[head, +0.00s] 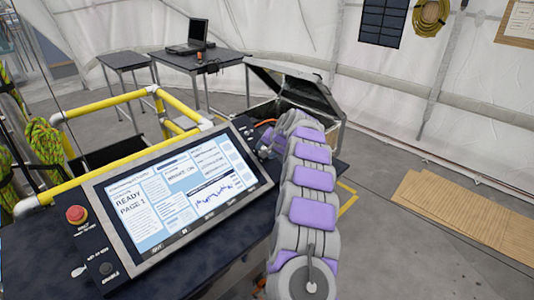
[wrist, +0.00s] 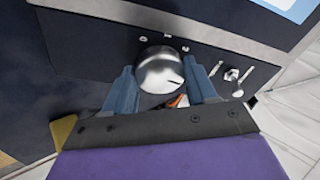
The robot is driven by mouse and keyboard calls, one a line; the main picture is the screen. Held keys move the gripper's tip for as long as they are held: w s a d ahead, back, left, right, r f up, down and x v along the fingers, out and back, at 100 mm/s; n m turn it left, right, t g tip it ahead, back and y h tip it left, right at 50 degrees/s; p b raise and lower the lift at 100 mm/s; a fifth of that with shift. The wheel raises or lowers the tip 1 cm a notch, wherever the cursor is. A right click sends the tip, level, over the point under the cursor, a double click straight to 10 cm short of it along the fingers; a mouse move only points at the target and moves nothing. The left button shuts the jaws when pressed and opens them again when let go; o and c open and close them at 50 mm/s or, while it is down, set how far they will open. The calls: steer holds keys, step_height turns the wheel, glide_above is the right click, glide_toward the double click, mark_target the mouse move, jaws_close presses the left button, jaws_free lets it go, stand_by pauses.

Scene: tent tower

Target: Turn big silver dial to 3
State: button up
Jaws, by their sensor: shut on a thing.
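The big silver dial (wrist: 160,70) is in the upper middle of the wrist view, a round metal knob with a short dark mark on its right side. It sits on a dark panel (wrist: 90,45). My gripper (wrist: 165,83) has one blue finger at each side of the dial, and the fingers are closed on it. Numbers around the dial are not readable. In the head view my arm reaches to the right end of the console, and the dial and fingertips cannot be made out there.
The console screen (head: 180,195) reads "READY" and "PAGE 1". A red button (head: 76,214) is at its left. Small switches (wrist: 231,75) sit right of the dial. Yellow rails (head: 105,104), an open case (head: 335,105) and a laptop table (head: 212,60) stand behind. Cardboard (head: 470,205) lies on the right floor.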

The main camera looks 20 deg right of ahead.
steer(key=shift+a+f+n+b, duration=0.1)
steer(key=shift+f+n+b, duration=0.25)
steer(key=shift+n, duration=0.55)
steer(key=shift+r, duration=0.2)
steer(key=o, duration=1.1)
steer(key=shift+c, duration=0.2)
steer(key=shift+r, duration=0.1)
steer(key=p+v, duration=0.3)
steer(key=v, duration=1.4)
steer(key=shift+s+d, duration=0.15)
steer(key=shift+d, duration=0.25)
